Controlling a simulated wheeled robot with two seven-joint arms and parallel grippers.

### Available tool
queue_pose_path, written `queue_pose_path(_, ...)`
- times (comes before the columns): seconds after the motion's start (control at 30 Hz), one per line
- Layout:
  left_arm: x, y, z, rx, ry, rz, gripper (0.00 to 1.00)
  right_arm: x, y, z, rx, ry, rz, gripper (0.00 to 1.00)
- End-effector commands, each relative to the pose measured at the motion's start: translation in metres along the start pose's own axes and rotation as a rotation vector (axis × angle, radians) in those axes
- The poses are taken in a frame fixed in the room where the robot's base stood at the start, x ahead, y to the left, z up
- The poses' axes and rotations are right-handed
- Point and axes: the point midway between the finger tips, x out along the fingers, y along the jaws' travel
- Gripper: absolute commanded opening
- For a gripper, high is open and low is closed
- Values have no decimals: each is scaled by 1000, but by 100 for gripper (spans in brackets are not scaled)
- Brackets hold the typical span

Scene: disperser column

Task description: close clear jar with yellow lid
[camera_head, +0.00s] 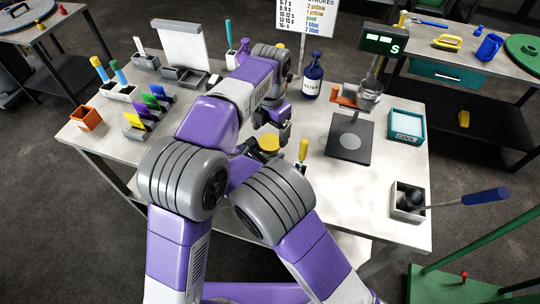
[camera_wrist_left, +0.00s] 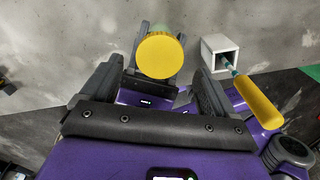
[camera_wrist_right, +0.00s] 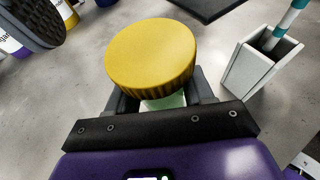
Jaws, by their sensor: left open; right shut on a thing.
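The yellow lid (camera_head: 269,142) sits on top of the clear jar (camera_wrist_right: 165,102), just in front of my left gripper. Whether it is tightened cannot be told. In the right wrist view the lid (camera_wrist_right: 150,55) covers most of the jar, and my right gripper (camera_wrist_right: 160,104) is shut on the jar body below it. My left gripper (camera_head: 275,124) is open and empty above and beside the lid. In the left wrist view the round lid top (camera_wrist_left: 160,55) shows beyond and between its spread fingers, apparently apart from them.
A white holder with a yellow-handled tool (camera_head: 303,151) stands close right of the jar. A dark scale plate (camera_head: 350,140) lies farther right. A dark blue bottle (camera_head: 312,76) and a card rack (camera_head: 150,110) stand on the same table.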

Motion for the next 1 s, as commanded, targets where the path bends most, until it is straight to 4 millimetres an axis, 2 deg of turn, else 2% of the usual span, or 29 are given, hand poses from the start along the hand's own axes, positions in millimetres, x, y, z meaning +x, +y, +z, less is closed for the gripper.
queue_pose_path(0.1, 18, 0, -1, 0, 3, -1, 88, 0, 0, 0, 0, 0, 0, 0)
queue_pose_path(0.3, 36, 0, 0, 0, 1, 0, 88, 0, 0, 0, 0, 0, 0, 0)
queue_pose_path(0.63, 39, 0, 0, 0, 0, 1, 88, 0, 0, 0, 0, 0, 0, 0)
queue_pose_path(1.0, 38, 0, 0, 0, 0, 1, 33, 0, 0, 0, 0, 0, 0, 0)
